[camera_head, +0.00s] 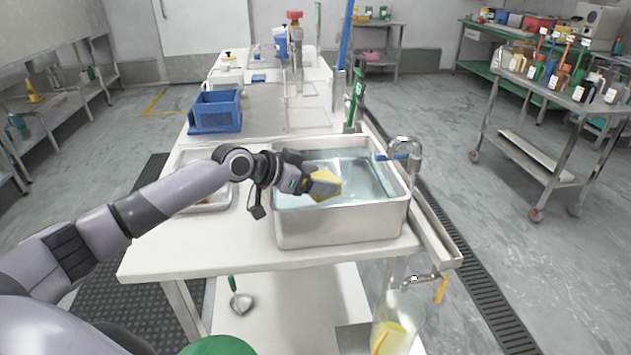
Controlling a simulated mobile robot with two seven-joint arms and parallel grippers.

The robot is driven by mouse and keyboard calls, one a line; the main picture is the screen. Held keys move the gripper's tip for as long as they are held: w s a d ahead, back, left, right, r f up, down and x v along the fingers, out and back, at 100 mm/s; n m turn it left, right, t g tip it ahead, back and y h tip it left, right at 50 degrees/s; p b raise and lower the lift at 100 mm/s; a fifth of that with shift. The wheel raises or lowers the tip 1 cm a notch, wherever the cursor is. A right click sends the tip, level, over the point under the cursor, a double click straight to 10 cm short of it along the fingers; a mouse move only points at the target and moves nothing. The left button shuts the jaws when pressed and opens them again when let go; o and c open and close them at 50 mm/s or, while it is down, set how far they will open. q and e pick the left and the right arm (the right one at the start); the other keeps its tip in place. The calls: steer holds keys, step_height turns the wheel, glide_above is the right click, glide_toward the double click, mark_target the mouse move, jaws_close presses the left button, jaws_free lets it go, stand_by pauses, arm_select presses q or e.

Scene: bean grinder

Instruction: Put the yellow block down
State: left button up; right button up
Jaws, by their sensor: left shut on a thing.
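My left gripper (312,186) reaches in from the left and is shut on the yellow block (327,183). It holds the block above the metal sink basin (340,226), over the left part of the water (355,172). The gripper's fingers partly hide the block. I cannot tell from this view exactly how high the block is above the water. My right gripper is not in view.
A metal tap (408,150) stands at the basin's right. A tray (212,197) lies left of the basin, partly behind my arm. A blue crate (215,110) stands farther back. The white table (165,250) is clear at its front left. A trolley (535,108) with bottles stands at right.

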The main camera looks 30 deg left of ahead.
arm_select(q)
steer(key=shift+f, duration=0.35)
steer(key=shift+f+b, duration=0.35)
steer(key=shift+f, duration=0.2)
steer(key=o, duration=1.3)
steer(key=shift+f, duration=0.1)
steer(key=shift+c, duration=0.2)
